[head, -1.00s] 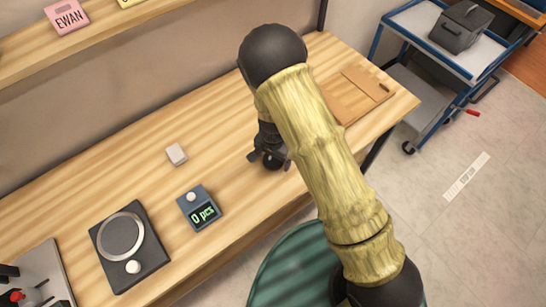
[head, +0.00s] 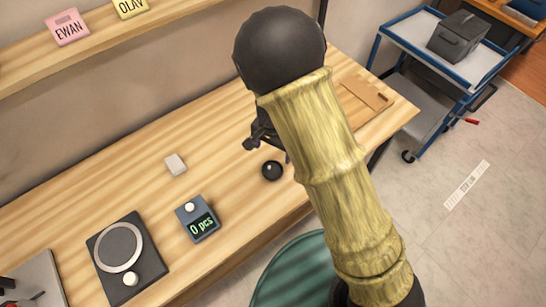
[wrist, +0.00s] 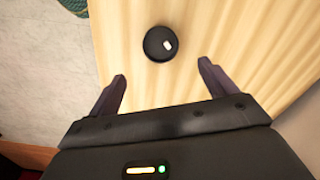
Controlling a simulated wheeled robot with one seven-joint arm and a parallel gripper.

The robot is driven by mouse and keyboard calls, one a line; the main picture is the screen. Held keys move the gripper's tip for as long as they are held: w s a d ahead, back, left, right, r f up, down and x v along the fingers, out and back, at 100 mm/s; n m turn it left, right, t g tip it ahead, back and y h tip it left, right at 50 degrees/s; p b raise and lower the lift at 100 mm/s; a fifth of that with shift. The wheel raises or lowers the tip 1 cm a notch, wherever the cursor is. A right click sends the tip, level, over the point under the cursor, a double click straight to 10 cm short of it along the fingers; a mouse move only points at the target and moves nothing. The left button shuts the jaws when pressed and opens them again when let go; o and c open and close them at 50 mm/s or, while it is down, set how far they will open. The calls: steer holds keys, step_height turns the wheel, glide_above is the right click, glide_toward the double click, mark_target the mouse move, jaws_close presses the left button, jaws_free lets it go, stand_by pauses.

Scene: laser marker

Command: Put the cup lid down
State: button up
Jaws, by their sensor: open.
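The cup lid, a small round black disc with a knob (head: 271,170), lies on the wooden table near its front edge. It also shows in the wrist view (wrist: 161,43), beyond my fingertips and roughly between their lines, with bare wood around it. My gripper (wrist: 161,70) is open and empty, with its two dark fingers spread apart. In the head view my gripper (head: 262,138) is just behind the lid and partly hidden by my arm. The gripper does not touch the lid.
A counter device reading "0 pcs" (head: 198,218), a small white block (head: 175,164) and a black device with a round plate (head: 127,258) stand to the left on the table (head: 110,185). A wooden board (head: 365,96) lies at the right. A green round seat (head: 295,272) is below the front edge.

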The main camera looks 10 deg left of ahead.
steer(key=shift+r, duration=0.55)
stand_by(0.4)
steer(key=s+d+r+n+t, duration=0.1)
steer(key=d+r, duration=0.3)
steer(key=d, duration=0.4)
steer(key=s+d+r+n, duration=0.1)
steer(key=s+d+r, duration=0.2)
steer(key=d, duration=0.6)
steer(key=s+d+r+n+t, duration=0.1)
steer(key=s+d+r, duration=0.2)
steer(key=d+r, duration=0.3)
steer(key=d, duration=0.2)
steer(key=shift+d+r+n+t, duration=0.2)
steer(key=shift+d+n+t, duration=0.1)
steer(key=shift+d, duration=0.05)
